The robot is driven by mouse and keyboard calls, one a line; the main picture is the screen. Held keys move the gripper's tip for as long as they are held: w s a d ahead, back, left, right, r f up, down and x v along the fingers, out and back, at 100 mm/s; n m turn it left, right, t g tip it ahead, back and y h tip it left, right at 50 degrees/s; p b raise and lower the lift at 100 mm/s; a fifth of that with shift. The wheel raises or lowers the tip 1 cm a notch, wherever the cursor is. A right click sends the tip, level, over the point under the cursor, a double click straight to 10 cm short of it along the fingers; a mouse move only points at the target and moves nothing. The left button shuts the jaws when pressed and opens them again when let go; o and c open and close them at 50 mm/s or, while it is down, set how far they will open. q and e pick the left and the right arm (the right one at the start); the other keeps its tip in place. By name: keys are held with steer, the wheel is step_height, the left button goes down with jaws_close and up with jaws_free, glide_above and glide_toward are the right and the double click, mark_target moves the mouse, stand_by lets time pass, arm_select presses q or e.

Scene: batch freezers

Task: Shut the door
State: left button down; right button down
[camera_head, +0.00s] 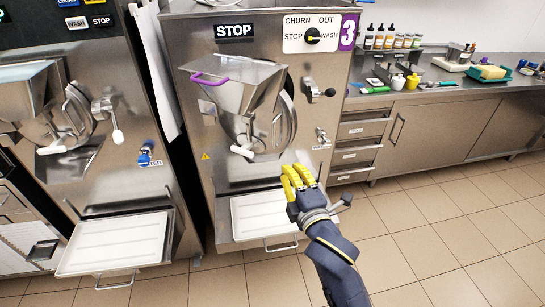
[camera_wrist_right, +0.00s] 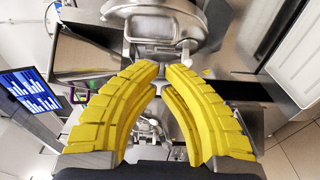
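My left gripper is in neither view.
A second freezer (camera_head: 85,150) stands at the left with a white drip tray (camera_head: 118,243) jutting out. Another white tray (camera_head: 260,213) sits below the door. A counter (camera_head: 450,95) with bottles and tools is at the right. The tiled floor (camera_head: 440,225) is clear.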

glide_toward(282, 134)
steer(key=w+a, duration=0.1)
steer(key=a, duration=0.3)
steer(key=shift+w+d, duration=0.25)
steer(key=shift+w, duration=0.5)
steer(key=shift+w+d, duration=0.25)
steer(key=shift+w, duration=0.5)
steer(key=shift+w+d, duration=0.3)
steer(key=shift+w, duration=0.45)
steer(key=shift+w+d+n, duration=0.1)
steer(key=shift+w+n, duration=0.05)
steer(key=shift+n, duration=0.15)
